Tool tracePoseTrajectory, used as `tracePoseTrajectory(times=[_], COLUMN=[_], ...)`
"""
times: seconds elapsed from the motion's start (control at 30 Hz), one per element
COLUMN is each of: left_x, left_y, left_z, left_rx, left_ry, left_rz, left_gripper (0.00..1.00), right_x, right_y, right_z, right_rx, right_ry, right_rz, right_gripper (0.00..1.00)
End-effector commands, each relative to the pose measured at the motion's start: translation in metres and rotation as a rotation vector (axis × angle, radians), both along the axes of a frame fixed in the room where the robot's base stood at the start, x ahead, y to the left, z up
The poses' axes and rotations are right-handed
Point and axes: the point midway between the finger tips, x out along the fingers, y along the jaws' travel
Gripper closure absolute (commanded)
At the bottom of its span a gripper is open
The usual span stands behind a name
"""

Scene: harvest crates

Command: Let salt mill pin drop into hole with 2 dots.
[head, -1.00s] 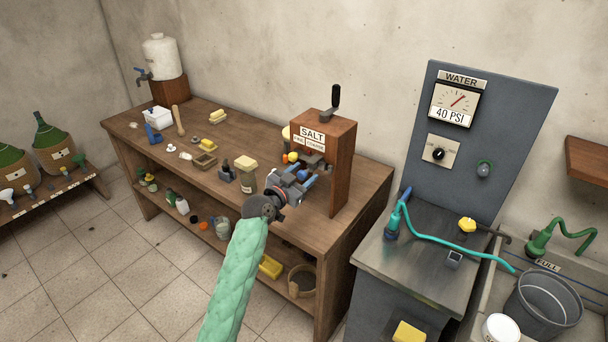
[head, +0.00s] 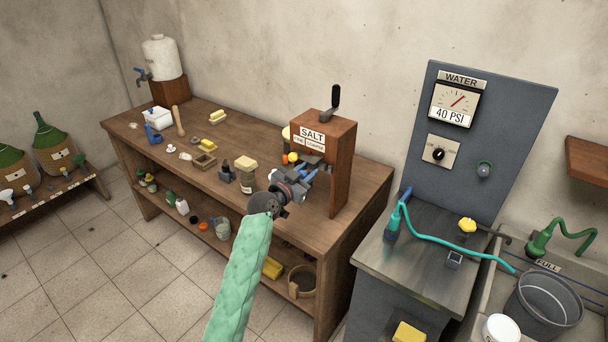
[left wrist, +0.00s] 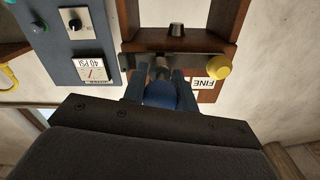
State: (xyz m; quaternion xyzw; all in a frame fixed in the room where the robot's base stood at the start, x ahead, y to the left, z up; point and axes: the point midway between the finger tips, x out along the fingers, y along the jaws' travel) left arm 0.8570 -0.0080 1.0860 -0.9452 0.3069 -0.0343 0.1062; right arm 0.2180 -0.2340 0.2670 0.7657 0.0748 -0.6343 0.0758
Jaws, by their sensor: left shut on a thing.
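The salt mill (head: 343,165) is a wooden housing with a SALT label and a crank on top, standing on the bench. In the left wrist view its metal plate (left wrist: 196,66) shows beside the FINE label. My left gripper (head: 309,174) is at the mill's front, below the labels. It is shut on a blue-headed piece (left wrist: 160,95), which appears to be the salt mill pin. The pin's lower end is close to the plate; I cannot tell whether it is in a hole. The dots and holes are not readable. My right gripper is not in view.
A jar (head: 248,180) and a dark bottle stand left of my gripper on the bench (head: 165,165). The grey water panel (head: 500,110) stands to the right.

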Motion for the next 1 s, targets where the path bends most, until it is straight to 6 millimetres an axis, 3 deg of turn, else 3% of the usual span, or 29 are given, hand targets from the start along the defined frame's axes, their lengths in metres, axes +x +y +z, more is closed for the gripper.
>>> tracePoseTrajectory(times=[0.8,0.83,0.93,1.0], left_x=[0.010,0.010,0.010,0.010], left_y=[-0.007,-0.007,-0.007,-0.007], left_z=[-0.001,-0.001,-0.001,-0.001], left_rx=[0.002,0.002,0.001,0.001], left_ry=[0.001,0.001,0.001,0.001], left_rz=[0.000,0.000,0.000,0.000], left_gripper=[0.90,0.68,0.48,0.46], right_x=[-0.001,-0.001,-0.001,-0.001], right_y=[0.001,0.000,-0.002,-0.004], right_z=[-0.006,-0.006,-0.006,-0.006], right_rx=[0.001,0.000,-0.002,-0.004], right_ry=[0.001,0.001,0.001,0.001], right_rz=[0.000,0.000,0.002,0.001], right_gripper=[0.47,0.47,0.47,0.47])
